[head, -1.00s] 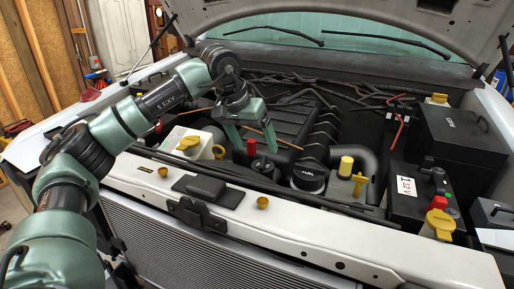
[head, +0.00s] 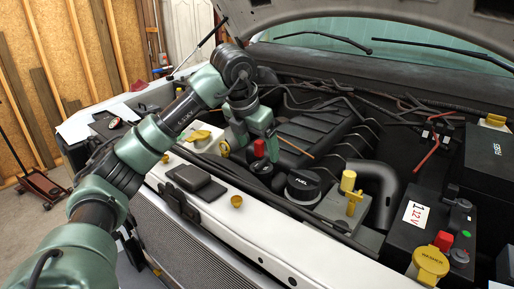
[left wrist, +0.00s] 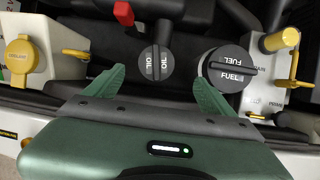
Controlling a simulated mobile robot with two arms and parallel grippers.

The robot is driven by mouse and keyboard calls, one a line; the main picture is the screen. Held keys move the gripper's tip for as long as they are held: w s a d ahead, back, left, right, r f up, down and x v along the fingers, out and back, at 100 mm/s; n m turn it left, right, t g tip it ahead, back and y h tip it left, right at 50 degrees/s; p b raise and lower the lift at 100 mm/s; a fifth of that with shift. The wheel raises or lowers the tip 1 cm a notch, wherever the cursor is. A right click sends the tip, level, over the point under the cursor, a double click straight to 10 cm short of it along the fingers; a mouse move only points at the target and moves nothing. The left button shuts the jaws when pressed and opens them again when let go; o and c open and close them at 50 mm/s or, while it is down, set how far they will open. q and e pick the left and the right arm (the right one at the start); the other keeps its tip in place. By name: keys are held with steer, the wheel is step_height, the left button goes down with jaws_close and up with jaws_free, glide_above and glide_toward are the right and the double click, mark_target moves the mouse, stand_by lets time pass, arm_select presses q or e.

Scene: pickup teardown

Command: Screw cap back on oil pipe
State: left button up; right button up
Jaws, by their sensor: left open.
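The black round oil cap (head: 261,169), marked OIL, shows in the middle of the engine bay. It also shows in the left wrist view (left wrist: 156,63), upright, with its ridge pointing away from me. The pipe under it is hidden, so I cannot tell how firmly it sits. My left gripper (head: 256,141) is open and empty, close behind the cap in the head view. In the left wrist view its two green fingertips (left wrist: 160,78) stand apart on either side of the cap, not visibly touching it. My right gripper is not in view.
A larger black FUEL cap (head: 303,187) stands right of the oil cap. A red handle (head: 259,148) is close behind it.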

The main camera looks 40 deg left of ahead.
mark_target(261, 165)
arm_select(q)
steer(key=f, duration=0.2)
steer(key=w+f+n+p, duration=0.1)
steer(key=f, duration=0.2)
steer(key=w+a+f+n+p, duration=0.1)
steer(key=f, duration=0.1)
steer(key=shift+w+f, duration=0.2)
steer(key=shift+w, duration=0.05)
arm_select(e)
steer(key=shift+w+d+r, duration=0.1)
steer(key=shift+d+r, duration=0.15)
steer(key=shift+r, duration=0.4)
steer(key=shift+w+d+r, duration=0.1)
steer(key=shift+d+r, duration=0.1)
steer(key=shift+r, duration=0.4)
arm_select(q)
steer(key=shift+d, duration=0.1)
steer(key=c, duration=1.7)
steer(key=shift+m, duration=0.6)
steer(key=m+h, duration=0.2)
steer(key=m, duration=0.2)
steer(key=shift+p, duration=0.35)
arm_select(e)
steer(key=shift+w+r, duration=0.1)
arm_select(q)
steer(key=o, duration=1.7)
steer(key=shift+c, duration=0.2)
steer(key=shift+d, duration=0.15)
